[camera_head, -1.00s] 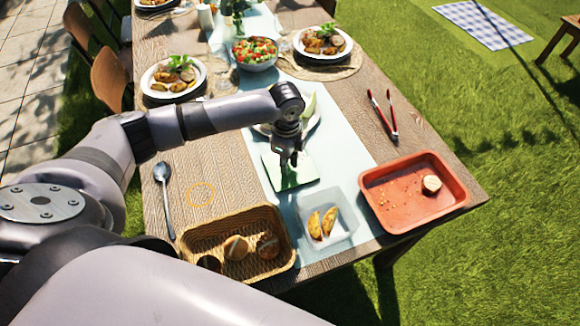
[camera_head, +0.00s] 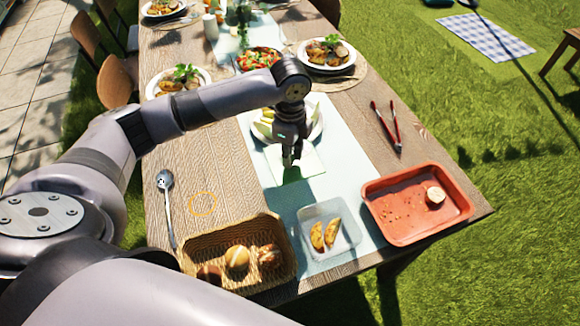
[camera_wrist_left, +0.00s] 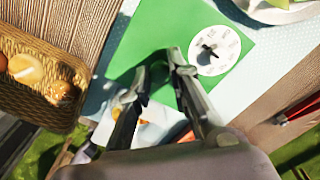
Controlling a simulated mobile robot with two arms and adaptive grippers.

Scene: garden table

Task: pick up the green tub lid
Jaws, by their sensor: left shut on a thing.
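The green tub lid (camera_head: 312,163) is a flat square, pale in the sunlight in the head view. In the left wrist view the lid (camera_wrist_left: 150,38) is bright green with a white round dial near one corner. My left gripper (camera_head: 290,162) points down at the lid and is shut on it; its fingertips (camera_wrist_left: 160,78) overlap the lid in the wrist view. The exact contact is hard to see. The clear tub (camera_head: 345,243) with potato wedges stands open on the runner, nearer to me than the lid. My right gripper is not in view.
A wicker basket (camera_head: 190,262) of rolls stands at the front left, a red tray (camera_head: 400,215) at the right, and red tongs (camera_head: 388,128) behind it. A spoon (camera_head: 167,205) lies at the left. A plate (camera_head: 316,132) is just behind the lid.

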